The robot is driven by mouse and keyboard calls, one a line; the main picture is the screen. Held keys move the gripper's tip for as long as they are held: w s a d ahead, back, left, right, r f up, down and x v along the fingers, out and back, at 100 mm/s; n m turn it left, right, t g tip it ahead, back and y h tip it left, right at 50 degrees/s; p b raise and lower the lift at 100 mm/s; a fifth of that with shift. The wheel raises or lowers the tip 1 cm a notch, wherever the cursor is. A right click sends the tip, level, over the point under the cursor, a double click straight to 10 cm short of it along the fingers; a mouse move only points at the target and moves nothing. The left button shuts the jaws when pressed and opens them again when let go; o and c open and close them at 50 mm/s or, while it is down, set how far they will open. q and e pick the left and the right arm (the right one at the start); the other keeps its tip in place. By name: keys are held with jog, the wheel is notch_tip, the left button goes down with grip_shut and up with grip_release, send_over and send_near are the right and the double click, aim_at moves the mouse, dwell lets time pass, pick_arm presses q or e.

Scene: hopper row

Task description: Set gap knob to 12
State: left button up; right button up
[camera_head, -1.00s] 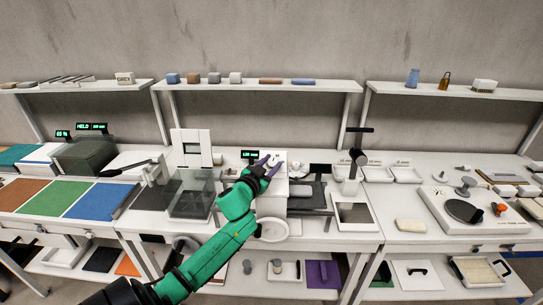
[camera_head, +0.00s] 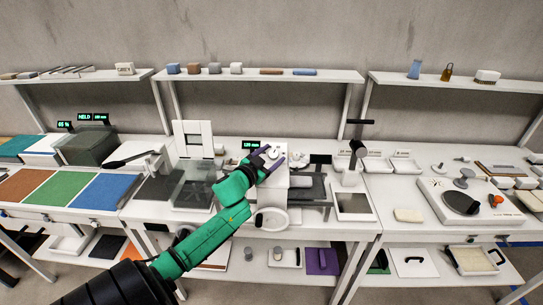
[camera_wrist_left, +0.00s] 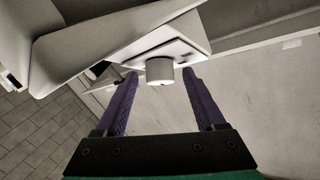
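The pale round knob (camera_wrist_left: 160,70) stands out from a white panel in the left wrist view. In the head view a small pale round part (camera_head: 273,153) shows between my left fingertips, on the white hopper machine (camera_head: 272,190). My left gripper (camera_head: 274,155) is open, its purple fingers on either side of the knob. In the left wrist view the gripper (camera_wrist_left: 160,76) shows a gap between each finger and the knob. A small display (camera_head: 251,145) glows green behind it; its reading is too small to be sure of. My right gripper is not in view.
A clear bin (camera_head: 192,188) stands left of the machine. A shelf (camera_head: 255,77) runs behind.

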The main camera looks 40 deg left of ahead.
pick_arm(q)
jog(key=s+d+r+b, duration=0.1)
jog(key=s+d+b, duration=0.1)
jog(key=s, duration=1.2)
jog(key=shift+s+r+b, duration=0.2)
jog(key=shift+r+b, duration=0.05)
jog(key=shift+b, duration=0.15)
